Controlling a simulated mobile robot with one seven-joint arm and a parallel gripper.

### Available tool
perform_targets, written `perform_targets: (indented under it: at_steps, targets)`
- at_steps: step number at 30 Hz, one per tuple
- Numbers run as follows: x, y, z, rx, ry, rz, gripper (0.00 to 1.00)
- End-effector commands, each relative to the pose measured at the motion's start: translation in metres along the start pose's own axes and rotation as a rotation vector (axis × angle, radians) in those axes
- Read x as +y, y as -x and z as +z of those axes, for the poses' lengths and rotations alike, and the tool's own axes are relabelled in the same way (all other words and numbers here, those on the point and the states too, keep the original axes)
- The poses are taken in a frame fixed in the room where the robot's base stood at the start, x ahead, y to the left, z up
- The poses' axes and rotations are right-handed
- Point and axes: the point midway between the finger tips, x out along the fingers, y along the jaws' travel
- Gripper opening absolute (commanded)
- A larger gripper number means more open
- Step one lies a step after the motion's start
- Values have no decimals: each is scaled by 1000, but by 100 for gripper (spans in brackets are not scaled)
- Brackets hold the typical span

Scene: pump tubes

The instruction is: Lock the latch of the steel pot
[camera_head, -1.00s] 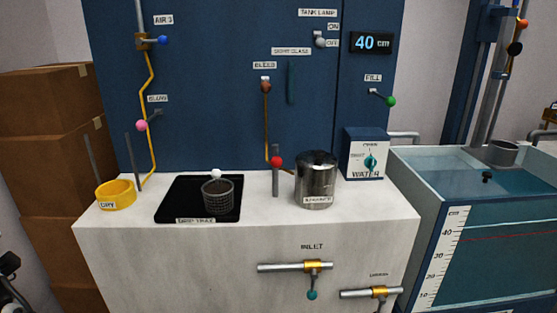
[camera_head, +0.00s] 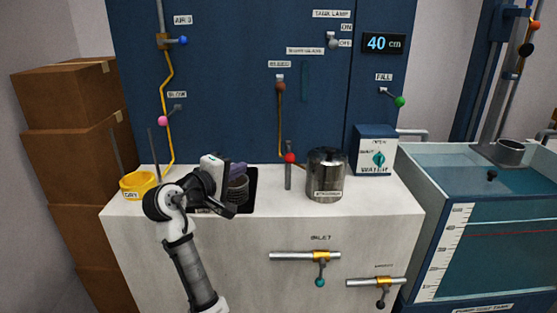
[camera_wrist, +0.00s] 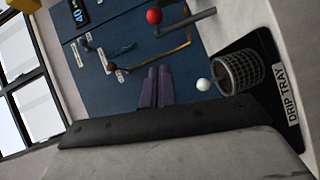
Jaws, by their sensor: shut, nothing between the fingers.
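The steel pot (camera_head: 326,178) stands on the right part of the white counter, with a label on its front. To its left is an upright grey post with a red ball (camera_head: 289,158). The red ball also shows at the top of the wrist view (camera_wrist: 154,16), on a grey bar. I cannot tell for certain whether this is the latch. My gripper (camera_head: 238,169), with purple fingers, is over the drip tray, left of the post and apart from it. Its fingers are shut and empty in the wrist view (camera_wrist: 157,86). The pot is not recognisable there.
A mesh basket (camera_head: 238,191) stands in the black drip tray (camera_head: 249,203), close to my gripper and partly hidden by my arm. A yellow ring (camera_head: 137,186) is at the left. The WATER box (camera_head: 374,150) is behind the pot at the right. Counter in front is clear.

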Motion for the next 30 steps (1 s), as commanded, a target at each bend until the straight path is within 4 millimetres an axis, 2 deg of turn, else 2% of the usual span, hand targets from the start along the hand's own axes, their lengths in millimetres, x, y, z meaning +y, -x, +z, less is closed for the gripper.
perform_targets:
  at_steps: [5,8,11,22,30]
  targets:
    - [0,-1,0,2,-1,1,0]
    - [1,-8,0,0,-1,0,0]
    - [2,-22,0,1,-1,-1,0]
    - [2,-100,-1,1,0,-2,0]
    - [1,-124,23,4,-2,0,0]
